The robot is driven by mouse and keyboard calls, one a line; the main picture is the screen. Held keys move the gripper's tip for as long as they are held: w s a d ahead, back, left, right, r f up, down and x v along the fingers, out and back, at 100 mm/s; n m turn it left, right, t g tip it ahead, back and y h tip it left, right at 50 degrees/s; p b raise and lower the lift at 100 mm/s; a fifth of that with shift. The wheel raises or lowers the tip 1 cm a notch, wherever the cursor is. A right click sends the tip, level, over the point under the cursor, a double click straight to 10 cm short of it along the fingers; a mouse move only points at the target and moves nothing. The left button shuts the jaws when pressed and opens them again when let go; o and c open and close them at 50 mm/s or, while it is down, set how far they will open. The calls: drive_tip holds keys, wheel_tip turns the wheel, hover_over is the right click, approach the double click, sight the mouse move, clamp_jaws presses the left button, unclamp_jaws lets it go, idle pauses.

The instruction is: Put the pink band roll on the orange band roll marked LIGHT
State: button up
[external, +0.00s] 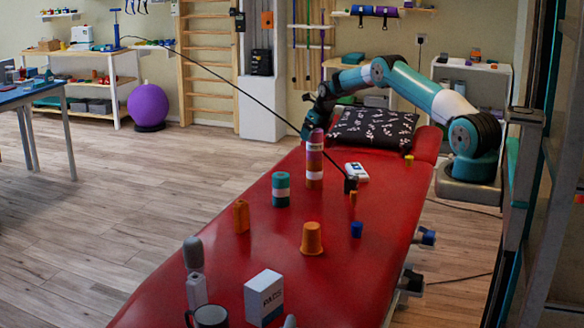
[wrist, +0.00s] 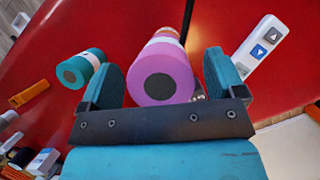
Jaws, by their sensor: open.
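The pink band roll (external: 316,136) stands upright on top of an orange-red band roll with a pale label (external: 314,170), on the red treatment table. I cannot read the label. In the wrist view the pink roll's end (wrist: 160,80) faces me, with a dark hole in its middle. My gripper (wrist: 164,80) is open, one teal finger on each side of the pink roll, with small gaps. In the external view my gripper (external: 309,126) is by the top of the stack; its fingers are hard to make out.
A teal roll (external: 281,189) stands left of the stack, and a white arrow-button handset (external: 356,172) lies right. A patterned cushion (external: 372,128) lies behind. An orange block (external: 241,216), orange cup (external: 312,238) and blue piece (external: 356,229) stand in front. A thin dark line crosses nearby.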

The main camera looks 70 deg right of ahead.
drive_tip(key=b+v, duration=0.2)
drive_tip(key=v, duration=0.9)
drive_tip(key=s+a+r+n+y, duration=0.1)
drive_tip(key=s+a+r+n, duration=0.15)
drive_tip(key=a+n, duration=0.65)
drive_tip(key=s+a+r+n+y, duration=0.1)
drive_tip(key=a+r+n, duration=0.4)
drive_tip(key=a, duration=0.9)
drive_tip(key=s+a+r+n+y, duration=0.2)
drive_tip(key=a+n, duration=0.6)
drive_tip(key=a, duration=0.3)
drive_tip(key=s+a+n+g+y, duration=0.1)
drive_tip(key=s+a+n+g, duration=0.1)
drive_tip(key=s+a+n, duration=1.25)
drive_tip(key=s+a+n+g, duration=0.1)
drive_tip(key=s+a+n, duration=0.1)
drive_tip(key=s+n, duration=0.3)
drive_tip(key=s+a+f+n+g+y, duration=0.1)
drive_tip(key=s+a+n, duration=0.2)
drive_tip(key=s+n, duration=0.3)
drive_tip(key=s, duration=0.4)
drive_tip(key=shift+s, duration=0.2)
